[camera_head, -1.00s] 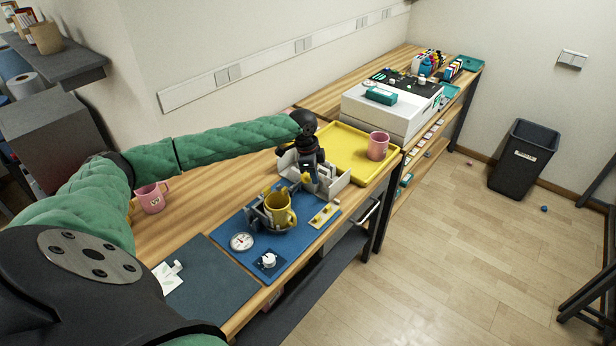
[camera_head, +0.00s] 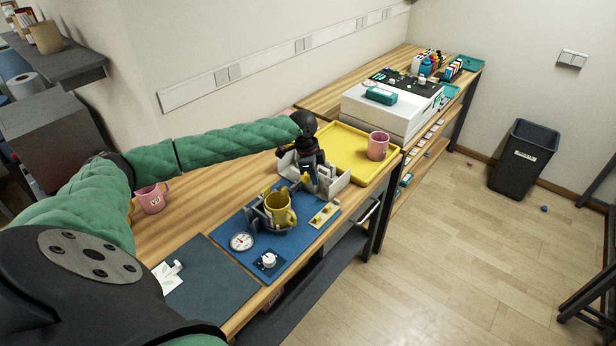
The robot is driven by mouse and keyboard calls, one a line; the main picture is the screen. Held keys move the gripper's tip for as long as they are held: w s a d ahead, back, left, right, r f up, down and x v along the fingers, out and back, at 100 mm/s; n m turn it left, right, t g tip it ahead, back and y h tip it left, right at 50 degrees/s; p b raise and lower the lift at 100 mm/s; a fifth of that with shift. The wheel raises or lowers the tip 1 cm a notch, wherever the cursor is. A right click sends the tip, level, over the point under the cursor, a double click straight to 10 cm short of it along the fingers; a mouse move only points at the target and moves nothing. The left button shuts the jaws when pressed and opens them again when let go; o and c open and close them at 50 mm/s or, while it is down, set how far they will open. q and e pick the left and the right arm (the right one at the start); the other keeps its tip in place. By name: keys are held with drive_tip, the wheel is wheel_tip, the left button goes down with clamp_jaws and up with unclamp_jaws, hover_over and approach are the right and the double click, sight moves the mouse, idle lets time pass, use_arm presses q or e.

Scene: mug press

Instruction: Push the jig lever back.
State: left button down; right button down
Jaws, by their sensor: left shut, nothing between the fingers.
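The mug press jig stands on a blue mat (camera_head: 290,243) on the wooden bench. A yellow mug (camera_head: 279,209) sits in the jig's grey clamp (camera_head: 256,219), its handle toward the front right. A dial gauge (camera_head: 241,241) and a white knob (camera_head: 268,259) lie at the mat's near end. My left gripper (camera_head: 307,180) is shut and points down at the jig's far end, among light grey plates (camera_head: 334,185). The lever cannot be made out clearly behind the gripper, and I cannot tell whether they touch. My right gripper is not in view.
A yellow tray (camera_head: 345,145) holding a pink mug (camera_head: 378,146) lies beyond the jig. Another pink mug (camera_head: 151,198) stands left of it. A dark mat (camera_head: 212,280) lies nearer. A white press machine (camera_head: 385,112) stands at the back.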

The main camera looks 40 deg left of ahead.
use_arm(q)
drive_tip(key=shift+x, duration=1.05)
drive_tip(key=shift+s+a, duration=0.1)
drive_tip(key=shift+a, duration=0.1)
drive_tip(key=a, duration=1)
drive_tip(key=shift+w+a+p, duration=0.25)
drive_tip(key=shift+w+p, duration=0.15)
drive_tip(key=shift+p, duration=0.05)
idle(1.1)
wheel_tip(320, 180, up, 7)
drive_tip(key=d+p, duration=0.1)
drive_tip(key=p, duration=0.5)
idle(0.7)
